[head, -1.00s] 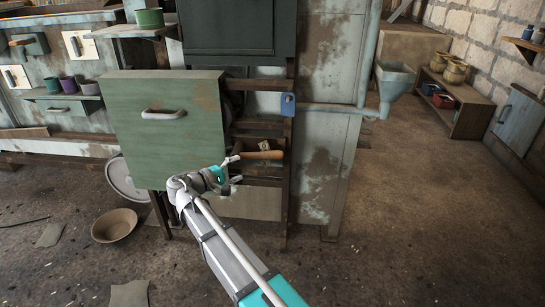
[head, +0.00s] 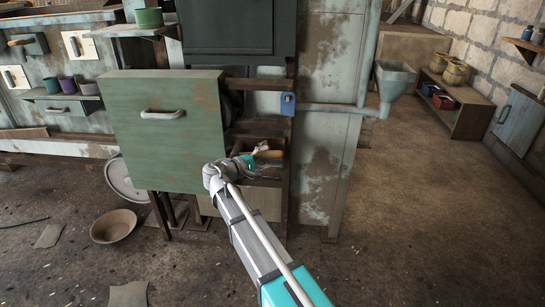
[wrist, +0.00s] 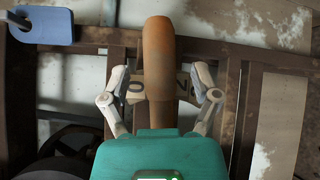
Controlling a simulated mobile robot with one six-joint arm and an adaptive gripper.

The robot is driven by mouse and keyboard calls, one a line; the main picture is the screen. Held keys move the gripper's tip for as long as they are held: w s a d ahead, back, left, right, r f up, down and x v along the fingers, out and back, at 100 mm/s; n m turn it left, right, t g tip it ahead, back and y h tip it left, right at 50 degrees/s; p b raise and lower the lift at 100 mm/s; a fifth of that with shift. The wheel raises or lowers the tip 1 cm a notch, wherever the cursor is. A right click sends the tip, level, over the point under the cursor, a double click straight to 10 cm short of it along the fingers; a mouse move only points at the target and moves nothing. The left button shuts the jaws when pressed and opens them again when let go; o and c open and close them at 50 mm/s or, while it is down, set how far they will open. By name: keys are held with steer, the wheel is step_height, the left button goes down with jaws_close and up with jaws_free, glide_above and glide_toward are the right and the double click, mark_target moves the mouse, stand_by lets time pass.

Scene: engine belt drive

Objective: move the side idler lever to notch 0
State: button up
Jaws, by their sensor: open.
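The side idler lever has an orange-brown wooden handle (wrist: 158,50). In the wrist view it stands upright in the picture, down the middle. In the head view the handle (head: 271,154) shows at the right end of the opening beside the green panel, partly hidden by my gripper. My gripper (wrist: 160,76) is open, with one finger on each side of the handle and a visible gap on both sides. The handle covers the plate's middle.
A green panel with a handle (head: 165,130) stands left of my gripper. A blue part (head: 288,104) sits on the post above, also at upper left in the wrist view (wrist: 40,25). Brown frame bars surround the lever. The floor to the right is clear.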

steer(key=shift+x, duration=1.3)
jaws_close()
